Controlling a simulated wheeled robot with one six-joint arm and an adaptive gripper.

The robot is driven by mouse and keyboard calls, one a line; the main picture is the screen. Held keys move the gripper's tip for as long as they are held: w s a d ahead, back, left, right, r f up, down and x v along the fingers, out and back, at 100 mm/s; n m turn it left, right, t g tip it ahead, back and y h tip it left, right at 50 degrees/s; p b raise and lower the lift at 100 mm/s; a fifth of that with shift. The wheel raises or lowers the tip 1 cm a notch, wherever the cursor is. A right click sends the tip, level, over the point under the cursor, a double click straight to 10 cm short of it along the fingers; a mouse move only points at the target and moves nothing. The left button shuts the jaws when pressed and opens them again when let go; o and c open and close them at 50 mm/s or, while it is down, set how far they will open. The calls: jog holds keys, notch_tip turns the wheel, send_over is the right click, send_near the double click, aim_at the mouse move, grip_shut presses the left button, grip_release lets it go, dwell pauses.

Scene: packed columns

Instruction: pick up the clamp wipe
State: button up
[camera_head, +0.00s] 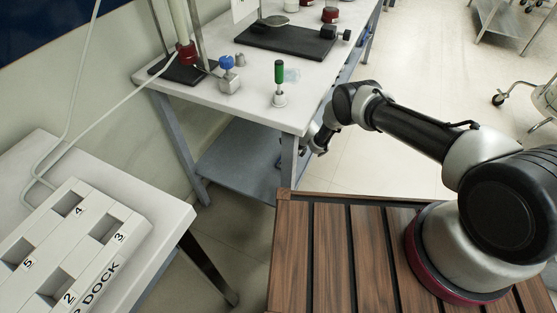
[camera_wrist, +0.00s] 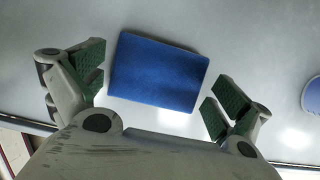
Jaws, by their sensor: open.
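A flat blue rectangular piece, which looks like the clamp wipe (camera_wrist: 158,73), lies on a grey surface in the wrist view. My gripper (camera_wrist: 156,86) is open, with one green-padded finger to the left of the blue piece and one to the right. Both fingers look apart from it, and nothing is held. How high the fingers are above the surface I cannot tell. In the head view my arm reaches down past the right edge of the white table, and the table hides most of the gripper and the blue piece.
The white table (camera_head: 170,93) holds a green-handled tool (camera_head: 279,72), a blue-knobbed clamp (camera_head: 228,75) and a black stand base (camera_head: 285,42). Its grey lower shelf (camera_head: 235,165) looks mostly clear. A numbered dock (camera_head: 90,235) is at left. A blue round thing (camera_wrist: 312,96) shows at the wrist view's right edge.

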jog(key=shift+f, duration=0.15)
jog(key=shift+a, duration=0.1)
jog(key=c, duration=0.7)
